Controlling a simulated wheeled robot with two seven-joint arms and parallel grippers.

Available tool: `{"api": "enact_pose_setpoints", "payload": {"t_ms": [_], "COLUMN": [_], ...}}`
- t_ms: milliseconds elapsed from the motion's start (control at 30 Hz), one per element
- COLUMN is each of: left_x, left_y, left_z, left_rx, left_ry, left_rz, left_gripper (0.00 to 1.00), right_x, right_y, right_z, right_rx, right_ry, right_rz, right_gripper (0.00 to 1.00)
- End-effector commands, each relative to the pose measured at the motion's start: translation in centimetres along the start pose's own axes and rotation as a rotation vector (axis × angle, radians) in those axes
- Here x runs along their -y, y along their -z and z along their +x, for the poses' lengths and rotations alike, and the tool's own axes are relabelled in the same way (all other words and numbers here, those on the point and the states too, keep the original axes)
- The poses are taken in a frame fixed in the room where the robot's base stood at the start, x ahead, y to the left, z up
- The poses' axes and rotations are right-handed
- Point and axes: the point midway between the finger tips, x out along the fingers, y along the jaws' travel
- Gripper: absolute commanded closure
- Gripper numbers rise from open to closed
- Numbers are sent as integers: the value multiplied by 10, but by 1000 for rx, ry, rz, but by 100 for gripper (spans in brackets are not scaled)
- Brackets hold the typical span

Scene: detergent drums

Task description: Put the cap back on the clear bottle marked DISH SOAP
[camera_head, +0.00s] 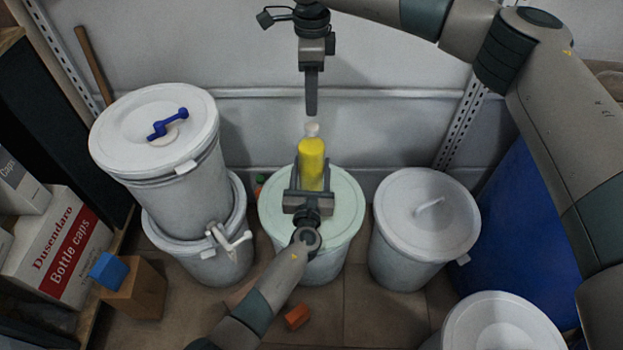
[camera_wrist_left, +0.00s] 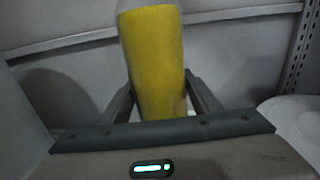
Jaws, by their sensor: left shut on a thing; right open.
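A bottle with a yellow body (camera_head: 312,160) stands upright over the pale green drum lid (camera_head: 346,213). No DISH SOAP marking is readable on it. It has a narrow whitish top (camera_head: 312,130); I cannot tell whether this is a cap or a bare neck. My left gripper (camera_head: 311,185) is shut around the lower part of the bottle, which also fills the middle of the left wrist view (camera_wrist_left: 153,65), its top cut off there. My right gripper (camera_head: 311,112) points straight down just above the bottle top, open, its fingers seen edge-on. I see no separate loose cap.
A white drum (camera_head: 150,130) with a blue handle on its lid stands at left, above a drum with a white tap (camera_head: 228,238). Another white drum (camera_head: 425,205) stands at right. A bottle caps carton (camera_head: 60,250) is at far left. An orange block (camera_head: 297,317) lies on the floor.

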Motion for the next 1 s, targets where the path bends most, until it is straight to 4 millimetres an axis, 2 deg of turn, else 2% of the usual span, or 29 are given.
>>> {"api": "enact_pose_setpoints", "payload": {"t_ms": [367, 533, 1000], "left_x": [0, 0, 0], "left_y": [0, 0, 0], "left_z": [0, 0, 0], "left_rx": [0, 0, 0], "left_ry": [0, 0, 0], "left_rz": [0, 0, 0], "left_gripper": [100, 100, 100], "right_x": [0, 0, 0], "right_y": [0, 0, 0], "right_z": [0, 7, 61], "right_rx": [0, -1, 0], "right_ry": [0, -1, -2], "right_rz": [-4, -3, -2], "right_gripper": [58, 58, 58]}}
